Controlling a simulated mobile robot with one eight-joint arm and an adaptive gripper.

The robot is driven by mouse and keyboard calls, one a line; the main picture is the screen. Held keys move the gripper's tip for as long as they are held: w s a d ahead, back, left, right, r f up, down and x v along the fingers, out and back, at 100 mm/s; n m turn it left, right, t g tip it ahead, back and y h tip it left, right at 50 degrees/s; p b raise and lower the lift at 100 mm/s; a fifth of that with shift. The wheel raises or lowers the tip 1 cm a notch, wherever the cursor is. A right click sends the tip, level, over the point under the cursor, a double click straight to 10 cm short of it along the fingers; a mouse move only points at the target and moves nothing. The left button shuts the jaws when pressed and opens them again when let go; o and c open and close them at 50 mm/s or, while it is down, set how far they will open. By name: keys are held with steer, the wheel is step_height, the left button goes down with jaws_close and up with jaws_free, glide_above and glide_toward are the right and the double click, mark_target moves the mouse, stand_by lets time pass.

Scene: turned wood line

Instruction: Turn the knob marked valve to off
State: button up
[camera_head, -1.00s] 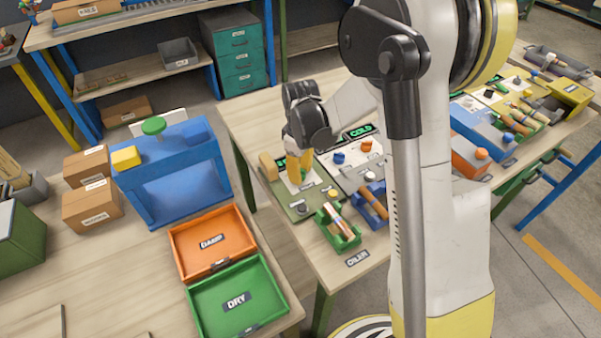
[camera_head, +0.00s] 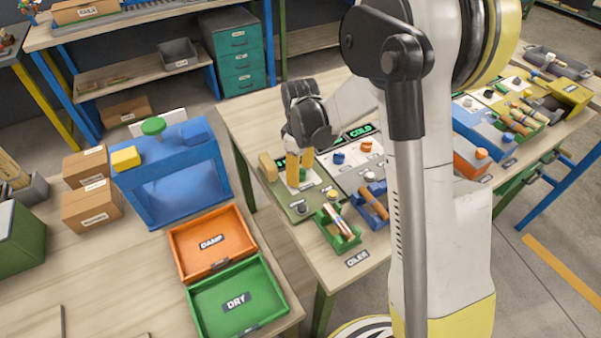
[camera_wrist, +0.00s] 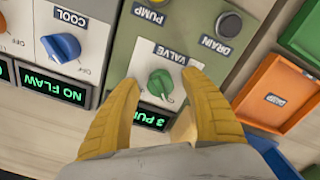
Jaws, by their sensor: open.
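In the wrist view, the green valve knob (camera_wrist: 160,84) sits on a white plate labelled VALVE, on a grey-green panel (camera_wrist: 125,53). My gripper (camera_wrist: 160,78) is open, with one yellow finger on each side of the knob. I cannot tell whether either finger touches it. A lit display (camera_wrist: 152,119) just below the knob starts with "3 PU"; the rest is hidden by a finger. In the head view my gripper (camera_head: 299,170) is over the same panel (camera_head: 299,207), and it hides the knob.
In the wrist view, the PUMP and DRAIN (camera_wrist: 228,25) buttons are close above the knob. A blue COOL knob (camera_wrist: 62,47) is on the neighbouring panel at left. An orange tray (camera_wrist: 272,95) and a green tray (camera_wrist: 303,35) stand at right.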

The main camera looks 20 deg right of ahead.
mark_target(300, 171)
step_height(300, 171, up, 12)
steer(key=shift+f, duration=0.15)
stand_by(0.4)
steer(key=s+r+m+t, duration=0.3)
steer(key=s+m, duration=0.1)
steer(key=s, duration=0.6)
steer(key=s+r+m+t, duration=0.3)
steer(key=s+m+t, duration=0.1)
steer(key=s, duration=0.5)
steer(key=shift+s+r+m, duration=0.4)
stand_by(0.8)
